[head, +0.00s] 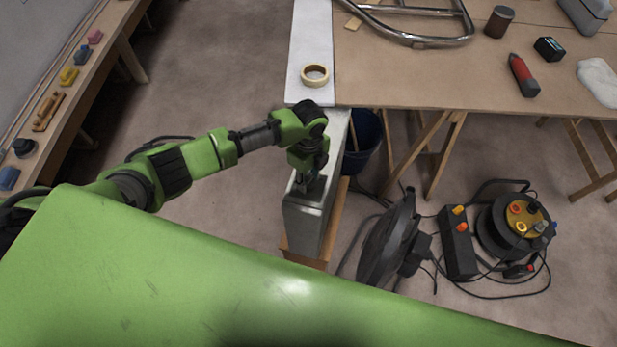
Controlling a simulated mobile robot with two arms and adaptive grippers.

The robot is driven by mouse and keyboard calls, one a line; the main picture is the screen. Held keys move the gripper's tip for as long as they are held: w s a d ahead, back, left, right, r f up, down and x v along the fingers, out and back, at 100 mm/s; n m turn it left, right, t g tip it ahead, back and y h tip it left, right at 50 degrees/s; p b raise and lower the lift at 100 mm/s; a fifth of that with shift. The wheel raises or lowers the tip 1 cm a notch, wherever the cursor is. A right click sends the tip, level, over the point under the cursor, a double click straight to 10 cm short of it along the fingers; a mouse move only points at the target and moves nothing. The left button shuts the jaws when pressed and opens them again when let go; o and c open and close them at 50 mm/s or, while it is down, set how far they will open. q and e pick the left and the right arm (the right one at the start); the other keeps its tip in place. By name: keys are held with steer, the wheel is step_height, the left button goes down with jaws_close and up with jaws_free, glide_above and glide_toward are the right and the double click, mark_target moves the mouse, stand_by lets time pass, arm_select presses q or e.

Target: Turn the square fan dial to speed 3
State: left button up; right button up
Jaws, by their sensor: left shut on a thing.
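My left gripper (308,187) points down at the top of a narrow grey metal box (308,222). It is shut on the square fan dial there, and the gripper hides most of the dial. The dial's pointer and speed marks are too small or hidden to read. A black fan (388,242) stands on the floor just right of the box. My right gripper is not in view.
A dark blue bucket (363,140) stands beneath. A power strip (458,245) and cable reel (515,228) lie right of the fan.

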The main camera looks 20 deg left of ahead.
mark_target(309, 179)
arm_select(q)
steer(key=m, duration=0.5)
steer(key=shift+m+b, duration=0.3)
stand_by(0.4)
steer(key=o, duration=1.1)
steer(key=shift+r, duration=0.1)
step_height(309, 179, up, 12)
